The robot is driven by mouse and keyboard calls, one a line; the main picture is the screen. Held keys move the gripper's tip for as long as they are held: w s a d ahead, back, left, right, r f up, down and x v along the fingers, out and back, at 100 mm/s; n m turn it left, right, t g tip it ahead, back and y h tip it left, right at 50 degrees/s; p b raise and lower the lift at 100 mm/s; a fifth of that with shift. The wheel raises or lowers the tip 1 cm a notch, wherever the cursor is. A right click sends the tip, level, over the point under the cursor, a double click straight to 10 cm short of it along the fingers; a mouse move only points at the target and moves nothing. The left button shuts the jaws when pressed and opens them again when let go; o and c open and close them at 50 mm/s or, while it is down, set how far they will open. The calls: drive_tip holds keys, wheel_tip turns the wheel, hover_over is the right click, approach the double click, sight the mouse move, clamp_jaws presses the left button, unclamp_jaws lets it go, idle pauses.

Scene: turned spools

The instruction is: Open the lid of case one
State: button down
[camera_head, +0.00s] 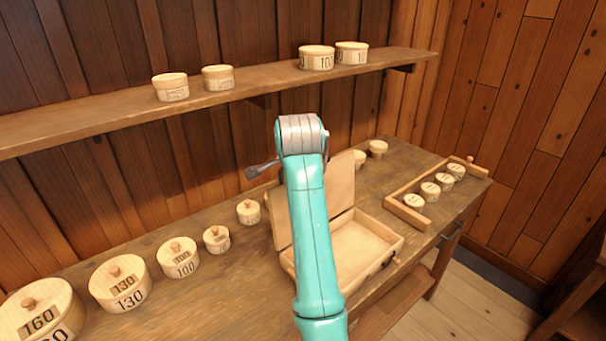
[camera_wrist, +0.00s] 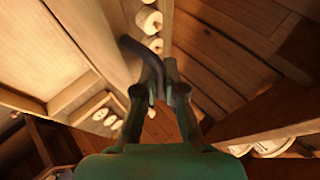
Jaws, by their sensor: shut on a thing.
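The wooden case (camera_head: 392,246) sits on the workbench, its pale, shallow inside showing to the right of my arm. Its lid (camera_head: 341,188) stands raised at the back, partly hidden behind my arm. My gripper (camera_wrist: 160,80) is shut on a dark bent bar (camera_wrist: 133,46), which looks like a handle; its joint to the lid is not clear. In the head view, a dark part of my gripper shows left of my wrist, near the lid's upper edge. A large pale wooden panel (camera_wrist: 35,50) fills the left of the wrist view.
Several round numbered boxes (camera_head: 122,284) line the bench on the left, and more stand on the wall shelf (camera_head: 120,108). A low rack (camera_head: 407,214) with several small round boxes lies right of the case.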

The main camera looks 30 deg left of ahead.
drive_tip(key=shift+h, duration=0.3)
drive_tip(key=shift+w+a+f, duration=0.15)
drive_tip(key=shift+w+a, duration=0.1)
drive_tip(key=shift+a, duration=0.4)
drive_tip(key=shift+w+a+f, duration=0.15)
drive_tip(key=shift+w+a, duration=0.05)
drive_tip(key=shift+a, duration=0.45)
drive_tip(key=shift+w+a+f, duration=0.15)
drive_tip(key=shift+w+a, duration=0.1)
drive_tip(key=shift+a, duration=0.4)
drive_tip(key=c, duration=1.2)
unclamp_jaws()
drive_tip(key=shift+c, duration=0.2)
drive_tip(key=v, duration=1.2)
drive_tip(key=shift+w, duration=0.15)
